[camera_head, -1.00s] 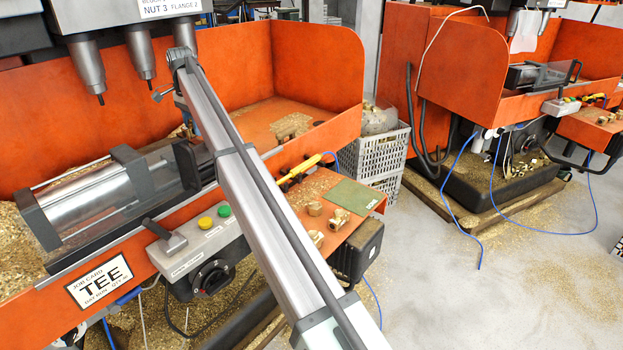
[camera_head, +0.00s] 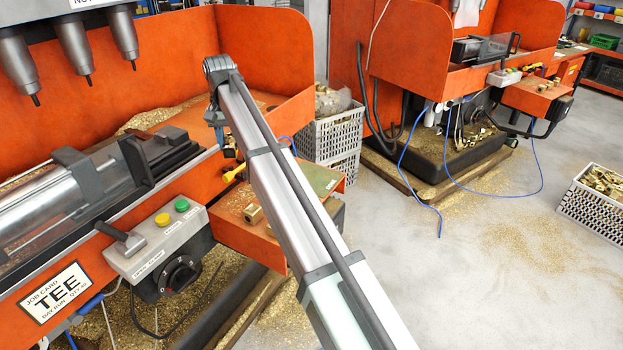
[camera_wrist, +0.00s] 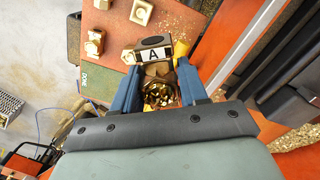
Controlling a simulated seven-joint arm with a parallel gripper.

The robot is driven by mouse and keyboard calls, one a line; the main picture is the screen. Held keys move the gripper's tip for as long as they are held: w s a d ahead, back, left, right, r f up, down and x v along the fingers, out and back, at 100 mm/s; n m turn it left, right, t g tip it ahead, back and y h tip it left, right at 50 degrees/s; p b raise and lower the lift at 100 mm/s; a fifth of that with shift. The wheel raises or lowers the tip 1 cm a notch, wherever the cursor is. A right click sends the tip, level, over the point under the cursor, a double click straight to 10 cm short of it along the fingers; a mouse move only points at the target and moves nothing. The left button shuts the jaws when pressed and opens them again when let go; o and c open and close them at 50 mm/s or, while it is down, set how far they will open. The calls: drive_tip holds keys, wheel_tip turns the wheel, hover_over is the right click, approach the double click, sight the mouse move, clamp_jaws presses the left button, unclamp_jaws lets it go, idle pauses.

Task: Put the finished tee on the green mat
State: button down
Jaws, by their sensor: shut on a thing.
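My gripper (camera_wrist: 160,88) has its blue fingers closed on a brass tee (camera_wrist: 160,95), seen from above in the wrist view. In the head view, the mat (camera_head: 318,178) shows on the orange side shelf, partly behind my arm. My gripper (camera_head: 216,118) is left of the mat there, and the tee cannot be made out.
Brass pieces (camera_wrist: 95,42) stand on the orange shelf (camera_wrist: 120,42). A white tag marked A (camera_wrist: 152,57) and yellow-handled item lie close beyond the fingers. The vise (camera_head: 150,165) and control box (camera_head: 155,240) are left of the shelf. A grey crate (camera_head: 335,135) stands behind it.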

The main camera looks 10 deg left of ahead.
drive_tip(key=d+f+m, duration=0.2)
drive_tip(key=d, duration=1.9)
drive_tip(key=d+f+m, duration=0.2)
drive_tip(key=d+f, duration=0.1)
drive_tip(key=d, duration=1.8)
drive_tip(key=w+a+f+m, duration=0.1)
drive_tip(key=w+a+f, duration=0.3)
drive_tip(key=w+a, duration=0.8)
drive_tip(key=w+a+f+m, duration=0.1)
drive_tip(key=w+a+f, duration=0.3)
drive_tip(key=w+a, duration=0.8)
drive_tip(key=shift+s+a+f, duration=0.25)
drive_tip(key=shift+a+f, duration=0.05)
drive_tip(key=shift+f, duration=1.25)
drive_tip(key=shift+s+a+f, duration=0.3)
drive_tip(key=shift+a+f, duration=0.05)
drive_tip(key=shift+f, duration=1.15)
drive_tip(key=shift+s+a+f, duration=0.25)
drive_tip(key=shift+a+f, duration=0.05)
drive_tip(key=shift+f, duration=1.25)
drive_tip(key=shift+f, duration=0.1)
drive_tip(key=c, duration=0.6)
unclamp_jaws()
wheel_tip(320, 180, up, 12)
